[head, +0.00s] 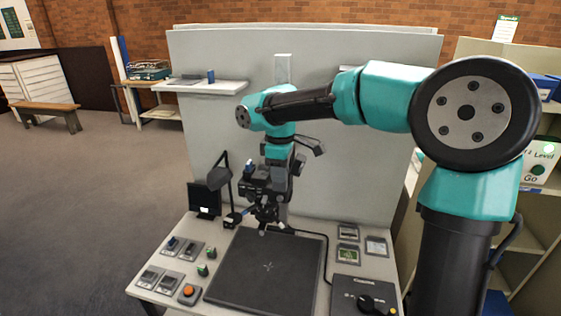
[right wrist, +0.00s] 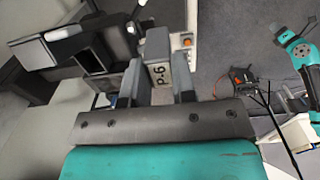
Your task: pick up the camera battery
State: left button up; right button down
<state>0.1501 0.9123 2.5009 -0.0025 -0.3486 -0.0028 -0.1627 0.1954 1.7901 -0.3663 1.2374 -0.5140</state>
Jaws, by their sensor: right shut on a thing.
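My right gripper (head: 265,226) hangs over the back part of the dark mat (head: 262,276) in the head view, with its fingers pointing down. In the right wrist view its two fingers (right wrist: 158,86) are shut on a grey block (right wrist: 157,58) with a pale label reading "P-6". Its shape fits the camera battery, but the pictures do not make this certain. In the head view the held block is too small and too covered by the gripper to make out. My left gripper is not in view.
A lamp (head: 221,178) and a small black screen (head: 204,200) stand at the table's back left. An orange button (head: 188,291), small green items (head: 203,269) and grey trays (head: 150,276) are at left. A black control box (head: 362,296) is at front right. The mat looks clear.

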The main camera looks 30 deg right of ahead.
jog(key=s+a, duration=0.2)
jog(key=s, duration=0.1)
jog(key=shift+s+r, duration=0.2)
jog(key=shift+w, duration=0.1)
dwell(0.3)
